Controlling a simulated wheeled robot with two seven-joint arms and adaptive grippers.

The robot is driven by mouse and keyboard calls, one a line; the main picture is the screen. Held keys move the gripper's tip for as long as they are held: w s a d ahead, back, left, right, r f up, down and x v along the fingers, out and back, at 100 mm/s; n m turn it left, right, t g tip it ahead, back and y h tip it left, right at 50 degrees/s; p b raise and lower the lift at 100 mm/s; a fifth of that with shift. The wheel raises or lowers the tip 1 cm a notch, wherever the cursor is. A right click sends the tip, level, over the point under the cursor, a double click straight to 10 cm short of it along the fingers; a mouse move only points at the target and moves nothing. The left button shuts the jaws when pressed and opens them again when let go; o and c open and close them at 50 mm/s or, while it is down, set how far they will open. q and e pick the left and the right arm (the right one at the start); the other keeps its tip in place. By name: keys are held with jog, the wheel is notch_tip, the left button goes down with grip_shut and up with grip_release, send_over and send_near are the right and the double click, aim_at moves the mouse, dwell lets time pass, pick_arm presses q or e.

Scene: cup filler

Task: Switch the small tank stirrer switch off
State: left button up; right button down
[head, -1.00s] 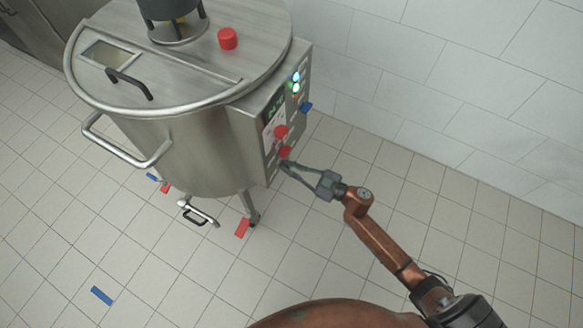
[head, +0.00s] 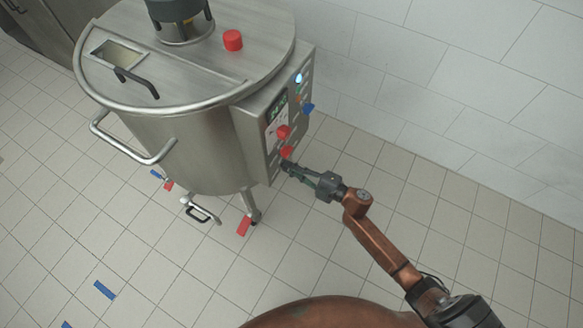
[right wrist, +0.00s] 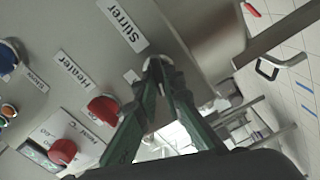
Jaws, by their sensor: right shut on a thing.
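The small steel tank (head: 190,150) stands on the tiled floor with a control box (head: 253,140) on its right side. In the right wrist view the panel has a "Stirrer" label (right wrist: 122,22) and a "Heater" label (right wrist: 72,72). My right gripper (head: 286,167) reaches the lower part of the panel. In the right wrist view its fingertips (right wrist: 163,72) are closed together just below the "Stirrer" label, shut on the stirrer switch, which they mostly hide. One lamp (head: 298,78) on the panel glows bluish white. My left gripper is out of view.
Red knobs (right wrist: 103,110) sit close to my right fingers, with another red knob (right wrist: 62,151) beyond. A blue knob (head: 307,108) is higher on the panel. A tank handle (head: 130,148) sticks out at left. The floor around my right arm is clear.

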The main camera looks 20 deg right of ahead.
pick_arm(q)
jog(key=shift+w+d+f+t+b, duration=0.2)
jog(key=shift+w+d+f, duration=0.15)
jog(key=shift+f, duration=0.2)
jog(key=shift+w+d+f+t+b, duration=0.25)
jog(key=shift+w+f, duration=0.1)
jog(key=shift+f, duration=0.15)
pick_arm(e)
jog(key=shift+d+f+n, duration=0.1)
jog(key=shift+f+n, duration=0.05)
jog(key=shift+n, duration=1.95)
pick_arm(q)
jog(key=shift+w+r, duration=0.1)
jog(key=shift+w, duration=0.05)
pick_arm(e)
jog(key=c, duration=2)
grip_release()
jog(key=shift+c, duration=0.2)
jog(key=shift+s, duration=0.1)
jog(key=v, duration=1.1)
jog(key=shift+s+d, duration=0.3)
